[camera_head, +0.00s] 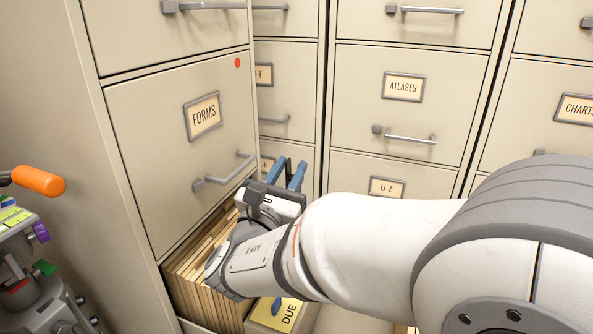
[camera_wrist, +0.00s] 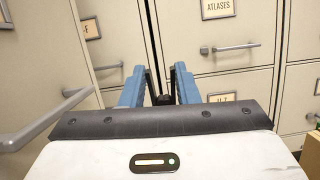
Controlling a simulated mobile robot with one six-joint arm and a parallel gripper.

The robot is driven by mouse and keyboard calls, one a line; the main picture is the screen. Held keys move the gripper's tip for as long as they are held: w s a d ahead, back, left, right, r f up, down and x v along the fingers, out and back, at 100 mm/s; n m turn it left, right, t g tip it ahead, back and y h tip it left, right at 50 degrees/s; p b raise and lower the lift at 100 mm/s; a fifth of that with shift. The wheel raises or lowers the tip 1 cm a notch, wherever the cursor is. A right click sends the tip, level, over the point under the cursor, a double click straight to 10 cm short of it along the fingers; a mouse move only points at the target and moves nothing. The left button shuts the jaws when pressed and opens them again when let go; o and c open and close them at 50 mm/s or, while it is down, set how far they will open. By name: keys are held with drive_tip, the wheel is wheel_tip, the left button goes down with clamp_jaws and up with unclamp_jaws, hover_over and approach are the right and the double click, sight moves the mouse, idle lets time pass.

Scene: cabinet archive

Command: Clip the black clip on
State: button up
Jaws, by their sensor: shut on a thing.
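My gripper (camera_head: 285,174) is in front of the cabinets, just right of the FORMS drawer (camera_head: 185,135) and above the open file drawer (camera_head: 200,322). In the wrist view my gripper's blue fingers (camera_wrist: 160,75) point forward at the cabinets. They are shut on a small dark thing, which looks like the black clip (camera_wrist: 163,99), low between them. Only a small part of it shows, so its shape and tilt cannot be told. Tan folders (camera_head: 195,275) fill the open drawer, partly covered by my arm.
A yellow card marked DUE (camera_head: 279,314) shows below my arm. The FORMS drawer's handle (camera_head: 223,173) sticks out close to my gripper. More cabinets, including ATLASES (camera_head: 403,87), stand behind. Coloured small items (camera_head: 38,231) and an orange handle (camera_head: 38,181) are at the left.

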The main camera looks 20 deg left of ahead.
drive_tip(key=shift+s+r+p, duration=0.1)
drive_tip(key=shift+r+p, duration=0.05)
drive_tip(key=shift+p, duration=0.15)
drive_tip(key=shift+f+b, duration=1.65)
drive_tip(key=shift+f, duration=0.7)
drive_tip(key=shift+f, duration=0.15)
